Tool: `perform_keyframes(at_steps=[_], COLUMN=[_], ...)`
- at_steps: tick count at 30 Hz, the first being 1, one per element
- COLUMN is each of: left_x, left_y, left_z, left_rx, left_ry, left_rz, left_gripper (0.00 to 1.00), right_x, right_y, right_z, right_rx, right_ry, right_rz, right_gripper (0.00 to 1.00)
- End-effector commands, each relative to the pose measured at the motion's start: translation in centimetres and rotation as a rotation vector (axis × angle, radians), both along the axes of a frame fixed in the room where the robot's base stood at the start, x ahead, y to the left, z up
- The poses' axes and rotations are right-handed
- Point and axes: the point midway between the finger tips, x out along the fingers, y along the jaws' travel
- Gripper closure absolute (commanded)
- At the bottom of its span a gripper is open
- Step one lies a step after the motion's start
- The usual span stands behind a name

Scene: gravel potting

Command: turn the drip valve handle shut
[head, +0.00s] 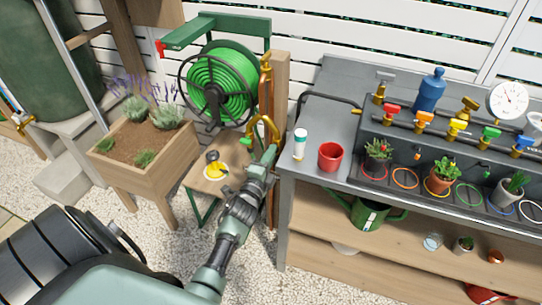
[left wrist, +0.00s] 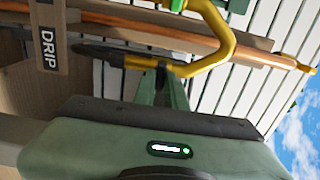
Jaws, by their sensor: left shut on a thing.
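The drip valve handle shows in the left wrist view as a bent yellow lever (left wrist: 222,38) with a dark grip (left wrist: 98,52) at its left end. In the head view the yellow bent part (head: 276,128) stands at the wooden post, right of the hose reel. My left gripper (head: 268,157) reaches up to it from below. In the left wrist view the green fingers (left wrist: 164,75) are shut on the lever near its dark grip. The fingertips partly hide the lever. My right gripper is out of view.
A green hose reel (head: 218,85) stands behind. A wooden planter (head: 150,178) and a small table (head: 200,185) are to the left. A grey workbench (head: 318,113) with a red cup (head: 330,157) and a white bottle (head: 300,145) is close on the right.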

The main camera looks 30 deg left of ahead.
Motion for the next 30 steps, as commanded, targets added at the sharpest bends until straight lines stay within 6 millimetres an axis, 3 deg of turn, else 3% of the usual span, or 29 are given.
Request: perform_keyframes(at_steps=[18, 19, 21, 30], left_x=[-0.03, -0.03, -0.03, -0.08], left_y=[-0.12, -0.12, -0.10, -0.05], left_z=[-0.16, -0.16, -0.14, -0.09], left_rx=[0.041, 0.041, 0.040, 0.040], left_ry=[0.013, 0.013, 0.012, 0.011], left_rz=[-0.002, -0.002, -0.001, -0.001], left_gripper=[1.00, 0.83, 0.66, 0.66], right_x=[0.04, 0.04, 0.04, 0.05], right_y=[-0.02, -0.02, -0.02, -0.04], right_z=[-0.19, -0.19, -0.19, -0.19], right_rx=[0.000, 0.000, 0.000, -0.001], right_ry=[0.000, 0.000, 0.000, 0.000], right_rz=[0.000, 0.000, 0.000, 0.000], right_gripper=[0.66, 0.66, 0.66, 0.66])
